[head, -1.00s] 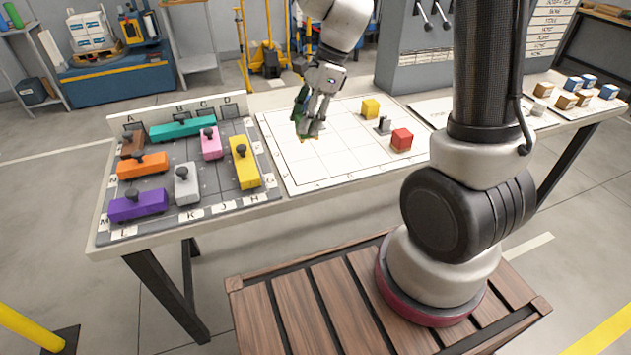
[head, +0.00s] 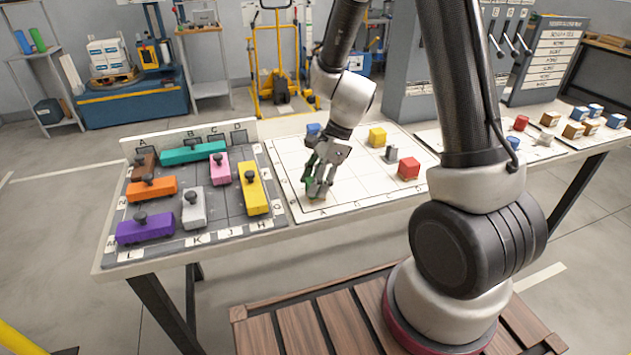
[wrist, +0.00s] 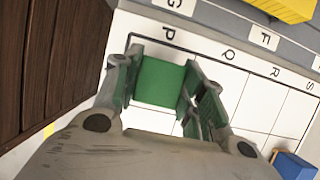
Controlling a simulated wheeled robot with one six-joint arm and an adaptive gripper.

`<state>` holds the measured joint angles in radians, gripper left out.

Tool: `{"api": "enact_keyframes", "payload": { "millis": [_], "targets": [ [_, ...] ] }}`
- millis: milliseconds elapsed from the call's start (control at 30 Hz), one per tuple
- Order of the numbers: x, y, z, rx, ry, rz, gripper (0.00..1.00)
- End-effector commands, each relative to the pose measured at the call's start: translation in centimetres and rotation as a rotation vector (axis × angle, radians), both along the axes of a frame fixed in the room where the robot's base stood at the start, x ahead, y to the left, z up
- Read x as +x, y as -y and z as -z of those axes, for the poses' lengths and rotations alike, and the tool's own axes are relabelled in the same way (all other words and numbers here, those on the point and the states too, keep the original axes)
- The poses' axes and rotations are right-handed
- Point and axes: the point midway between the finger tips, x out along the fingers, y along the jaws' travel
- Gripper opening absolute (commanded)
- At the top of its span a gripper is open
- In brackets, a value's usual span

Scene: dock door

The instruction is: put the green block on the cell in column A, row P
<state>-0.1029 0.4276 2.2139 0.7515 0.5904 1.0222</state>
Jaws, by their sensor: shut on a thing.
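The green block (wrist: 158,82) is between the fingers of my gripper (wrist: 157,84) in the wrist view, beside the letter P (wrist: 168,35) on the edge of the white grid board (wrist: 240,103). In the head view my gripper (head: 317,192) points down at the near left corner of the board (head: 345,184), shut on the green block (head: 311,186), which is partly hidden by the fingers. The block is over or on the corner cell by P; I cannot tell whether it touches the board.
A dark tray (head: 218,203) with several knobbed coloured blocks lies to the left. More small pieces stand at the right.

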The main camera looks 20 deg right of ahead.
Motion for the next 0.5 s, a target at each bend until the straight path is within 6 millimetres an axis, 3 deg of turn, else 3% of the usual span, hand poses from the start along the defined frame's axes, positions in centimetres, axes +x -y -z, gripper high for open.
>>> {"api": "enact_keyframes", "payload": {
  "millis": [67, 100, 200, 500],
  "targets": [
    [-0.02, 0.01, 0.26, 0.000, -0.001, 0.001, 0.16],
    [-0.01, 0.00, 0.22, 0.000, -0.001, 0.001, 0.48],
    [0.00, 0.00, 0.19, 0.000, 0.000, 0.001, 0.62],
    [0.01, 0.00, 0.09, 0.000, 0.000, 0.000, 0.62]
  ]
}}
